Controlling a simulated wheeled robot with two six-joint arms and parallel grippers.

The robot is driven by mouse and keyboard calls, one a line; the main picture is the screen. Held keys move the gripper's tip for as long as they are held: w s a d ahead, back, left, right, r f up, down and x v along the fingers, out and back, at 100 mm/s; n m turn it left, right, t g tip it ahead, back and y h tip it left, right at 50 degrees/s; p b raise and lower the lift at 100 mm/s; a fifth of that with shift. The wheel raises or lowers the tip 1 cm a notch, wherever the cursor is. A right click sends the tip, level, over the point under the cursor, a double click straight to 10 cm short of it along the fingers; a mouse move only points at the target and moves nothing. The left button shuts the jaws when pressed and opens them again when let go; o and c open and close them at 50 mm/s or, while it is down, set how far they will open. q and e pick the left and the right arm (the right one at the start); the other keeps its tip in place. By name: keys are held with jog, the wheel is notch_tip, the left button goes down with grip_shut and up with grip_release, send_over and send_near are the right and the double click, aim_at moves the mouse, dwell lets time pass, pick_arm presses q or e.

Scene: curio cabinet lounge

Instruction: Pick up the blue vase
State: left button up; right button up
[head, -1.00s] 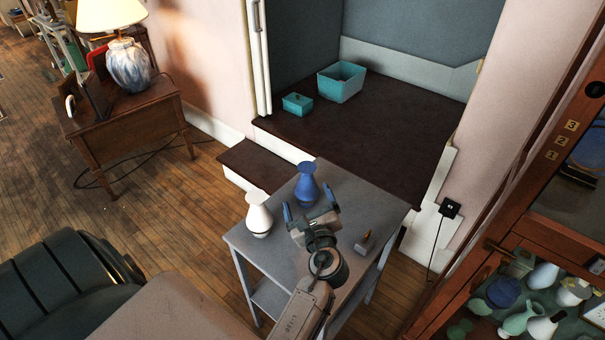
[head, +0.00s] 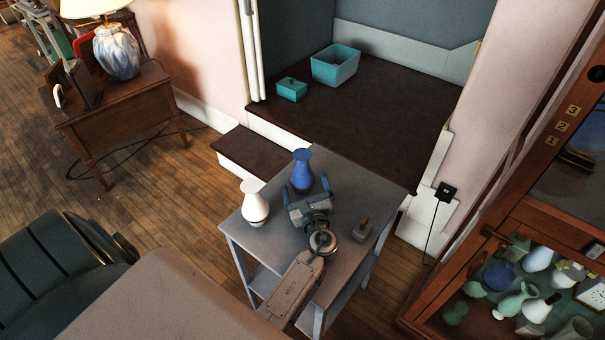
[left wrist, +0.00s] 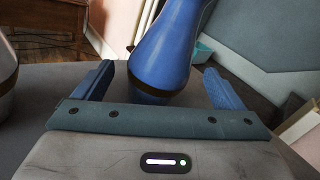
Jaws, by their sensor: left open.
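The blue vase (head: 302,171) stands upright on the grey side table (head: 262,243). In the left wrist view the blue vase (left wrist: 168,45) is straight ahead, its lower body between or just beyond the two fingertips. My left gripper (head: 307,188) is low over the table on the near side of the vase. In the left wrist view my left gripper (left wrist: 166,88) is open, with a finger on each side of the vase and gaps showing. Whether a finger touches it I cannot tell. My right gripper is not in view.
A white vase (head: 254,204) stands close to the left of the blue one. A small object with an orange tip (head: 363,229) is at the table's right. Teal boxes (head: 334,66) sit on the dark platform behind. A glass cabinet (head: 520,270) with vases is at right.

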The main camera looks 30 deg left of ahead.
aim_at(303, 178)
pick_arm(q)
jog(key=x, duration=0.3)
jog(key=shift+w+a, duration=0.15)
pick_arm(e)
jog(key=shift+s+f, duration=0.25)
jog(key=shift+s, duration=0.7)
pick_arm(q)
jog(key=shift+c, duration=0.4)
jog(key=c, duration=1.1)
